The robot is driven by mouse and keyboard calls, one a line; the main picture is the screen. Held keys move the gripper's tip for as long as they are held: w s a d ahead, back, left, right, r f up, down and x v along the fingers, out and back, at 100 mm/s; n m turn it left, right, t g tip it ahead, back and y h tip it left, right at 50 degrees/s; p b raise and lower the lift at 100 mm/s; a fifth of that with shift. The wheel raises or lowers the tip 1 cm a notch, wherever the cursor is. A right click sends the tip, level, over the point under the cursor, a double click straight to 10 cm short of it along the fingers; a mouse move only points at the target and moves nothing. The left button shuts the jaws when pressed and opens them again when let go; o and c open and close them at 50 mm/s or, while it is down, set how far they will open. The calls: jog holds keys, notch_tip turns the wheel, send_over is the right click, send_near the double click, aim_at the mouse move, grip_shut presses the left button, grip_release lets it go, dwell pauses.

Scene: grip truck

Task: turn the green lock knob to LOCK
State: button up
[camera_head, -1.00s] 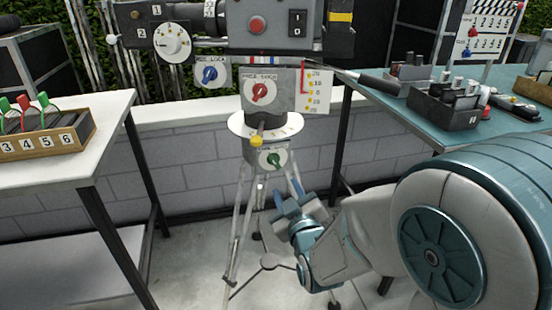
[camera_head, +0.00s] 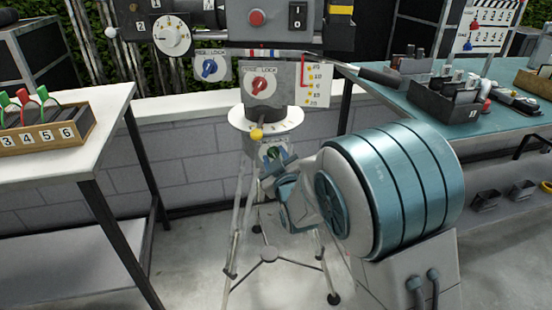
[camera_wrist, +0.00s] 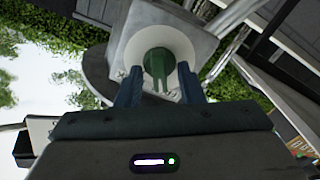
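The green lock knob (camera_wrist: 157,64) sits on a round white dial plate (camera_wrist: 183,49) on the grey tripod head in the wrist view. My gripper (camera_wrist: 159,73) is open, with its blue fingers to the left and right of the knob. A gap shows between each finger and the knob. I cannot tell whether the fingertips reach as deep as the knob. The knob's lettering is hidden or too small to read.
A red knob (camera_head: 260,86) and a blue knob (camera_head: 209,69) are higher on the camera head. The yellow-tipped handle (camera_head: 257,134) sticks out just above my gripper. Tripod legs (camera_head: 238,220) stand below. A white table (camera_head: 100,125) is left, a teal table (camera_head: 500,125) right.

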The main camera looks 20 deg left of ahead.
jog(key=c, duration=0.6)
jog(key=shift+m+b, duration=0.3)
jog(key=shift+b, duration=0.2)
jog(key=shift+w+d+m+b, duration=0.1)
jog(key=shift+d+m+b, duration=0.05)
jog(key=shift+m+b, duration=2.85)
jog(key=shift+d+m+b, duration=0.1)
jog(key=shift+m+b, duration=2.5)
jog(key=shift+b, duration=0.65)
